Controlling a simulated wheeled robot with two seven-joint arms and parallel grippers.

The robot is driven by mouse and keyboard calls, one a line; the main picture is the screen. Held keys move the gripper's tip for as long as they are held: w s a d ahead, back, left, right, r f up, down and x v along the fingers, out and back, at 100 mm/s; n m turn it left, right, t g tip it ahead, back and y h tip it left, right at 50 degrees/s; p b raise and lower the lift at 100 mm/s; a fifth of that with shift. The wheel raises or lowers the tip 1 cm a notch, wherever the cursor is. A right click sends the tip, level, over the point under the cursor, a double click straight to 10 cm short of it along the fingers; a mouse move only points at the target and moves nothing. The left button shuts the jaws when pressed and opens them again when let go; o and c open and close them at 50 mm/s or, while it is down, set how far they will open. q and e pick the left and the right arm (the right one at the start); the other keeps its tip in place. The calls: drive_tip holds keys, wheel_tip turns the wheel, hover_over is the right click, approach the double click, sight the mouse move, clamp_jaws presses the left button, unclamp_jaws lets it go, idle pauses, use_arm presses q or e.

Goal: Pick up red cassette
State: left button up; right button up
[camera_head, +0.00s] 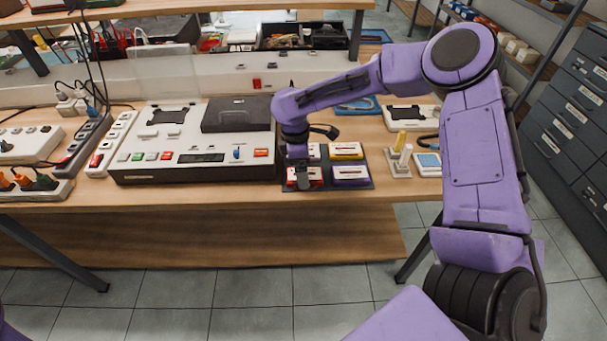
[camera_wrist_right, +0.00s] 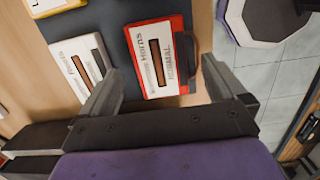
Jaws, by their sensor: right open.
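The red cassette (camera_head: 316,174) with a white label lies at the front left of a dark mat (camera_head: 328,186) on the wooden bench. It also shows in the right wrist view (camera_wrist_right: 158,58). My right gripper (camera_head: 303,180) points down over it and partly hides it in the head view. In the right wrist view my right gripper (camera_wrist_right: 160,88) has its fingers spread, one towards each side of the cassette's near end. Nothing is clamped between them. Whether the fingers touch the cassette, I cannot tell. My left gripper is not in view.
A yellow cassette (camera_head: 346,150), a purple one (camera_head: 351,177) and a white one (camera_wrist_right: 82,68) lie close by on the mat. A large tape deck (camera_head: 200,140) stands left of it. A small stand (camera_head: 399,162) and a blue-white item (camera_head: 428,160) are at right.

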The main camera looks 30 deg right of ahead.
drive_tip(key=shift+s+d+f, duration=0.1)
drive_tip(key=shift+d+f, duration=0.1)
drive_tip(key=shift+f, duration=0.8)
drive_tip(key=c, duration=1.1)
drive_tip(key=shift+r, duration=0.1)
drive_tip(key=shift+c, duration=0.2)
